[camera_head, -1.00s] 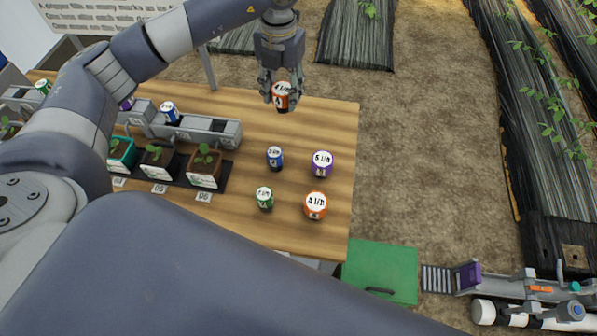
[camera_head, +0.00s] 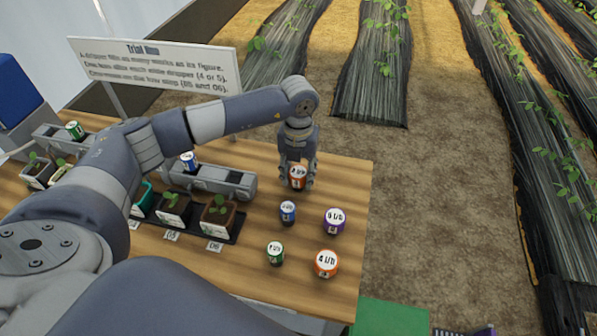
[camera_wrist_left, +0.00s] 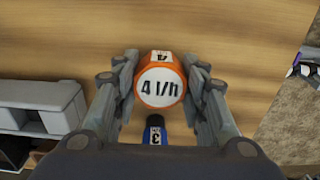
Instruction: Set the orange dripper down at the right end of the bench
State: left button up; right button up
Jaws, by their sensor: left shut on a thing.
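My left gripper (camera_head: 298,182) is shut on an orange dripper (camera_head: 297,175) with a white top, over the right part of the wooden bench (camera_head: 345,185). In the left wrist view the held dripper (camera_wrist_left: 161,85) reads "4 l/h" and sits between both fingers. I cannot tell whether its base touches the wood. A second orange dripper (camera_head: 326,264), also marked 4, stands near the bench's front right. My right gripper is not in view.
A blue dripper (camera_head: 288,212) stands just in front of the held one; it also shows in the wrist view (camera_wrist_left: 154,132). A purple dripper (camera_head: 334,221) and a green dripper (camera_head: 275,253) stand nearby. A grey rail (camera_head: 215,181) and potted seedlings (camera_head: 218,214) lie left. Bare wood lies right of the gripper.

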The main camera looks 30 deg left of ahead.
aim_at(298, 171)
pick_arm(q)
jog(key=shift+f, duration=0.1)
jog(key=shift+f, duration=0.15)
jog(key=o, duration=1)
jog(key=shift+o, duration=0.2)
jog(key=shift+r, duration=0.5)
notch_tip(298, 171, up, 12)
jog(key=b, duration=0.2)
jog(key=shift+f, duration=0.25)
